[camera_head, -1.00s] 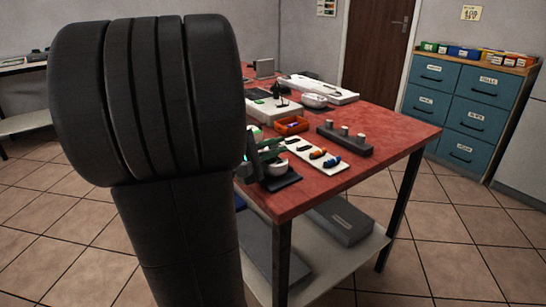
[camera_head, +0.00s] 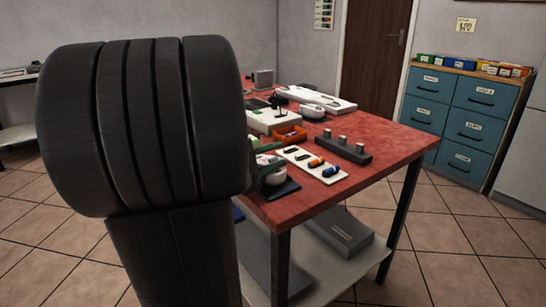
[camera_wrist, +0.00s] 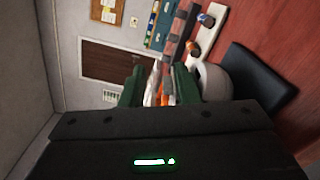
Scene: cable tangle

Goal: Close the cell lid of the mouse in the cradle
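A white rounded mouse (camera_head: 273,177) sits by a dark flat base (camera_head: 285,190) at the near left corner of the red table, partly hidden by my arm. In the wrist view a pale rounded body (camera_wrist: 214,82), apparently this mouse, is right beside my right-hand green finger, with the dark base (camera_wrist: 262,88) beyond it. I cannot make out the cell lid or its position. My gripper (camera_wrist: 158,88) has its two green fingers apart with nothing clearly held between them. I cannot tell whether a finger touches the mouse. Another white mouse (camera_head: 312,110) lies farther back.
A white strip (camera_head: 318,168) with orange and blue pieces lies right of the near mouse. Behind are a dark block with several pegs (camera_head: 343,150), an orange tray (camera_head: 290,135) and a white box (camera_head: 272,122). The table's right part (camera_head: 400,140) is clear.

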